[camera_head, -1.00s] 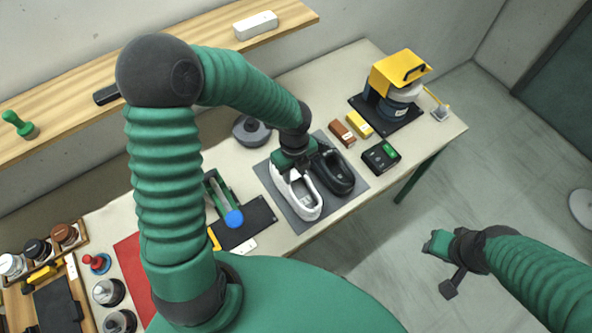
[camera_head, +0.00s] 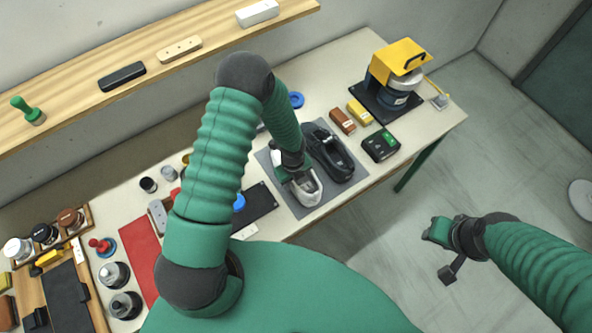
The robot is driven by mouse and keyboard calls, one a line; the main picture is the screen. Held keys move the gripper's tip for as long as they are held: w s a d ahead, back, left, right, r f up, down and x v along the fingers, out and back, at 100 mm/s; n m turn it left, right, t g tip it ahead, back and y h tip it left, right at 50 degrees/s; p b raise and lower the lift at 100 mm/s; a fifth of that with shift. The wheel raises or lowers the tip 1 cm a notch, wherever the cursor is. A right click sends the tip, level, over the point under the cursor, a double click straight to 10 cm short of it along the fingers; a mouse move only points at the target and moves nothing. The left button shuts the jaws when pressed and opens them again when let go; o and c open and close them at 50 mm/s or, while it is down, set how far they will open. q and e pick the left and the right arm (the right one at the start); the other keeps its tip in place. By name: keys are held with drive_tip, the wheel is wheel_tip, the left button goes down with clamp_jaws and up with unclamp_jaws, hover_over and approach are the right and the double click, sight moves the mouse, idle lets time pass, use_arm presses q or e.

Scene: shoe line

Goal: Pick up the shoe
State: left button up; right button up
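A white shoe (camera_head: 306,190) lies on a dark grey mat (camera_head: 348,184) on the workbench. A black shoe (camera_head: 329,152) lies beside it on the right, on the same mat. My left gripper (camera_head: 293,176) is down at the rear part of the white shoe and hides that part. I cannot tell whether its fingers are closed on the shoe. My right gripper (camera_head: 436,232) is over the floor, off the bench's right side and away from the shoes. Its fingers are too small to read.
A yellow-topped machine (camera_head: 396,75) stands at the bench's far right. A brown block (camera_head: 342,121), a yellow block (camera_head: 360,112) and a black box (camera_head: 381,145) sit near the shoes. Jars and a red mat (camera_head: 138,258) are at left. A wooden shelf (camera_head: 75,107) runs behind.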

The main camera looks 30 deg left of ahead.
use_arm(q)
drive_tip(key=shift+w, duration=0.15)
drive_tip(key=c, duration=0.4)
drive_tip(key=shift+a, duration=0.3)
clamp_jaws()
drive_tip(key=shift+d, duration=0.15)
idle(0.4)
